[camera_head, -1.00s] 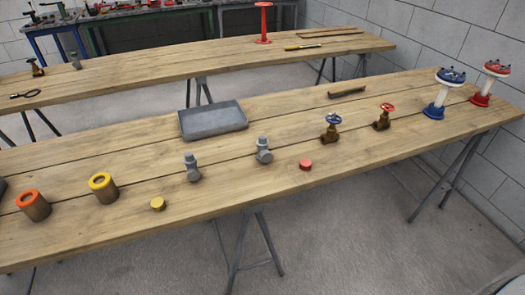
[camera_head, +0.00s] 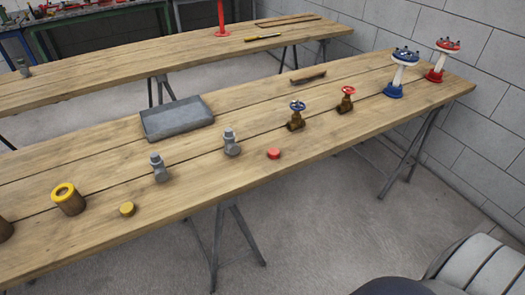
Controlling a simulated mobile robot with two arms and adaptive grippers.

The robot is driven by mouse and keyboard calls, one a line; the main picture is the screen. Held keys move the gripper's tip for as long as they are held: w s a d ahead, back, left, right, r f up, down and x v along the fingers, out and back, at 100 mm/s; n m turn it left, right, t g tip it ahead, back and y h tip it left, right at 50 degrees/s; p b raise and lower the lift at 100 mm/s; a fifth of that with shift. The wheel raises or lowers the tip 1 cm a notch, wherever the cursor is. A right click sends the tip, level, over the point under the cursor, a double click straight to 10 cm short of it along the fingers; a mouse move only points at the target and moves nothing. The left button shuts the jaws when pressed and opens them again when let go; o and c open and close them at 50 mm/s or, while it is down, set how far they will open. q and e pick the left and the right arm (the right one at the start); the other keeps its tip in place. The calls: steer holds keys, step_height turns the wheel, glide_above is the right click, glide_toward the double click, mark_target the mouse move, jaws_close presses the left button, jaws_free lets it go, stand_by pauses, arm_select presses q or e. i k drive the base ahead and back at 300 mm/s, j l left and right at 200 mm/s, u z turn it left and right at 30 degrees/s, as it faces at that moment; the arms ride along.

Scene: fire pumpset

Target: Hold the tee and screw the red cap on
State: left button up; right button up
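The red cap (camera_head: 273,154) lies on the near wooden table, toward its front edge. Two grey metal fittings that look like tees stand upright on the same table: one (camera_head: 231,142) is just left of the red cap, the other (camera_head: 159,167) is farther left. A yellow cap (camera_head: 127,209) lies in front of the left fitting. I cannot tell which fitting is the task's tee. Neither of my grippers shows in the head view.
A grey tray (camera_head: 177,119) sits behind the fittings. A blue-wheel valve (camera_head: 296,115) and a red-wheel valve (camera_head: 346,99) stand to the right, with blue (camera_head: 401,73) and red (camera_head: 441,61) pedestal pieces beyond. A yellow-topped cylinder (camera_head: 68,199) stands left. Trestle legs (camera_head: 238,235) support the table.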

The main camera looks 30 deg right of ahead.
mark_target(232, 149)
steer(key=i+l+u, duration=0.15)
steer(key=l, duration=0.5)
steer(key=i+l+u, duration=0.2)
steer(key=l, duration=0.45)
steer(key=l+u, duration=0.15)
steer(key=l, duration=0.5)
